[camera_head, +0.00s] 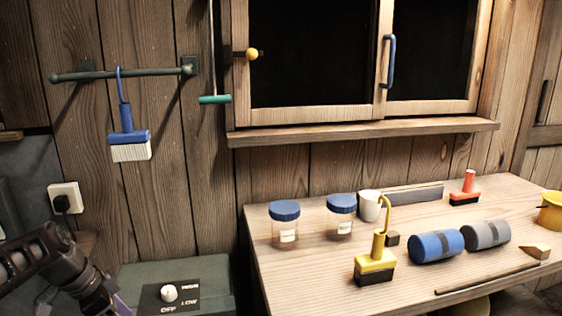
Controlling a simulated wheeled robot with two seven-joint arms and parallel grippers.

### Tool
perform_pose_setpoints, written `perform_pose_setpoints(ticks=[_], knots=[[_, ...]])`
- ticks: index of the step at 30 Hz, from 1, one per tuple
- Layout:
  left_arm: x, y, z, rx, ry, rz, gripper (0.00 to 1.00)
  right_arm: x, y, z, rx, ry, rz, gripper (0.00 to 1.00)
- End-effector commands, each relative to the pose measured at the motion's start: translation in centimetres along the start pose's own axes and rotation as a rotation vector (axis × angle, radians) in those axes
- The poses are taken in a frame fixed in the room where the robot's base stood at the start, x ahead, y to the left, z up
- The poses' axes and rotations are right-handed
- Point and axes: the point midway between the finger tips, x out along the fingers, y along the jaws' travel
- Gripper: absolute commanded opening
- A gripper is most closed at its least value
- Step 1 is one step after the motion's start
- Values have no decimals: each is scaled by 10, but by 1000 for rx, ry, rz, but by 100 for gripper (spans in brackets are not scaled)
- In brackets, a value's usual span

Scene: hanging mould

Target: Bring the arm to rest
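My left arm (45,262) comes in at the lower left and bends down towards the bottom edge. Its end is cut off by the frame, so I cannot see the fingertips of my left gripper or whether it holds anything. My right arm and gripper are not in view. A blue brush (127,135) with white bristles hangs by its hook from the green wall rail (125,74), apart from my arm.
A green box with a dial panel (188,296) stands near my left arm, below a wall socket (65,199). The wooden table (300,285) at right holds two blue-lidded jars (285,222), a white mug (369,206), a yellow hooked block (375,262) and blue and grey rolls (436,246).

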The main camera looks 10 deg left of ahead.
Motion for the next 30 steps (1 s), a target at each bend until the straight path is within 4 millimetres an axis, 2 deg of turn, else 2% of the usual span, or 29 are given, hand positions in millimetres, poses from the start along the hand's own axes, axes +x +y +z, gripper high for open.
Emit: perform_pose_setpoints(ticks=[8,13,16,17,20,21,23,24,27,30], knots=[[61,10,-12,-114,-24,24,58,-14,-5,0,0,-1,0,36],[121,32,-20,-231,-47,40,58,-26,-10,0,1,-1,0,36],[164,57,-24,-322,-66,53,58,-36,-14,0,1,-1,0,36],[178,69,-24,-353,-73,59,58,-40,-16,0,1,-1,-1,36],[228,122,-22,-482,-101,78,58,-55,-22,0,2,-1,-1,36],[247,150,-20,-540,-112,86,58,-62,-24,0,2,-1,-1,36],[269,192,-14,-631,-126,95,58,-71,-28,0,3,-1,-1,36],[280,220,-9,-690,-133,100,58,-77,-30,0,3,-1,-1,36],[293,282,4,-818,-150,115,58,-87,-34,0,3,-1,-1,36],[296,324,14,-913,-157,124,58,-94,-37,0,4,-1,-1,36]])
